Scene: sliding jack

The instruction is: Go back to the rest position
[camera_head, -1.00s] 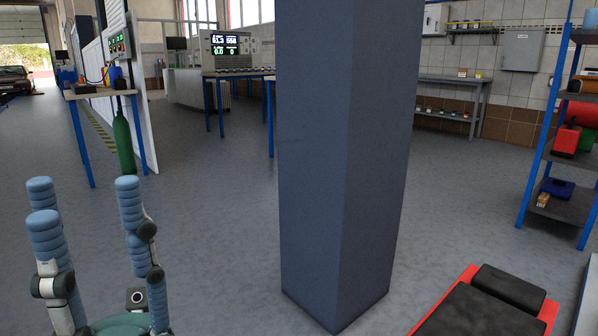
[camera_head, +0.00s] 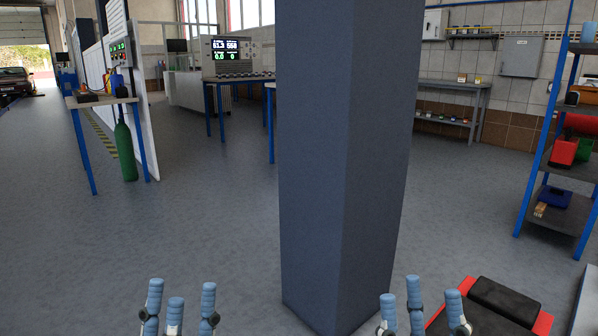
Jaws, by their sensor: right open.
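My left gripper (camera_head: 180,303) is at the bottom edge, left of the pillar. Its blue fingers point up and stand apart with nothing between them, so it is open. My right gripper (camera_head: 423,308) is at the bottom edge, right of the pillar, in front of the left side of a red and black creeper (camera_head: 505,300). Its fingers also point up and stand apart, open and empty. Both grippers are at about the same height. Their palms and my arms are below the picture.
A dark blue-grey square pillar (camera_head: 345,150) stands close ahead, between the two grippers in the picture. A blue shelf rack (camera_head: 560,190) is at the right. A workbench (camera_head: 105,98) with a green gas cylinder (camera_head: 124,150) is at the left. The floor left of the pillar is clear.

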